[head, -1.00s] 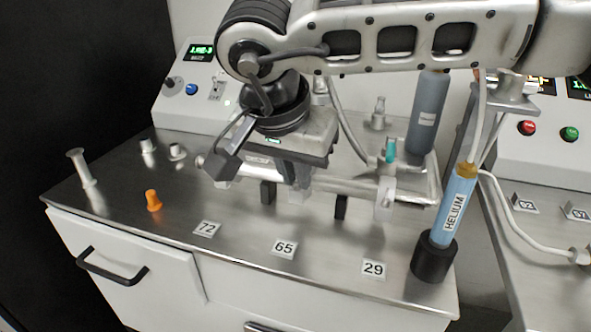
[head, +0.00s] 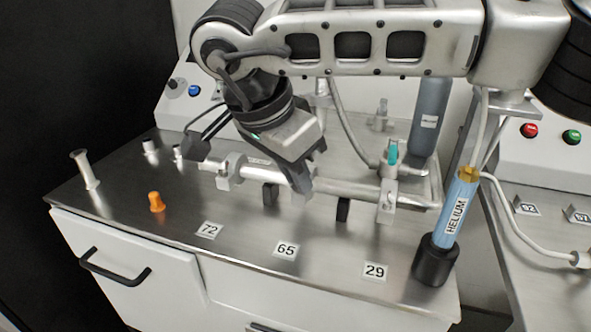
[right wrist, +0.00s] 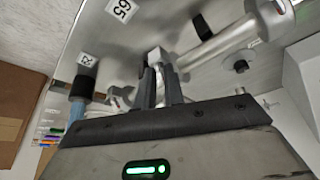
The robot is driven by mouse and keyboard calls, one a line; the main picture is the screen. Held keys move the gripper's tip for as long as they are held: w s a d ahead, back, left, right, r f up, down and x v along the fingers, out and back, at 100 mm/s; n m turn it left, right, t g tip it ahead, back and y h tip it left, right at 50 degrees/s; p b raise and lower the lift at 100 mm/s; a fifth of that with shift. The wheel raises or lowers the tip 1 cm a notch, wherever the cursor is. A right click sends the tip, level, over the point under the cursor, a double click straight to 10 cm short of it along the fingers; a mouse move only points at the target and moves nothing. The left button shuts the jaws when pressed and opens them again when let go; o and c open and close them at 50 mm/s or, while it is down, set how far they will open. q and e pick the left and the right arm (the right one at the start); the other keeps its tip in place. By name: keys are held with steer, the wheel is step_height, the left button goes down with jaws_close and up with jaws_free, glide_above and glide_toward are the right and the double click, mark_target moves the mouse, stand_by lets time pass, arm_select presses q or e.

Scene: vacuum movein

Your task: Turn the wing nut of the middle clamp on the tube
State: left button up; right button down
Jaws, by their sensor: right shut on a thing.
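The metal tube (head: 345,188) lies across black supports on the steel bench, with several pale clamps along it. The left clamp (head: 225,172) stands behind label 72, and the right clamp (head: 387,205) behind label 29. The middle clamp (head: 300,198) is behind label 65, partly covered by my right gripper (head: 301,184). In the right wrist view, the right gripper (right wrist: 161,88) has its fingers close together around a small pale piece, the wing nut, beside the clamp's light block (right wrist: 157,57). The nut is mostly hidden by the fingers. My left gripper is out of view.
A blue helium cylinder (head: 458,212) stands in a black holder at the right front. A teal-handled valve (head: 392,156) is near the tube's right end. An orange cap (head: 156,202) and white fittings stand at the left. The bench front is clear.

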steer(key=c, duration=1.5)
jaws_free()
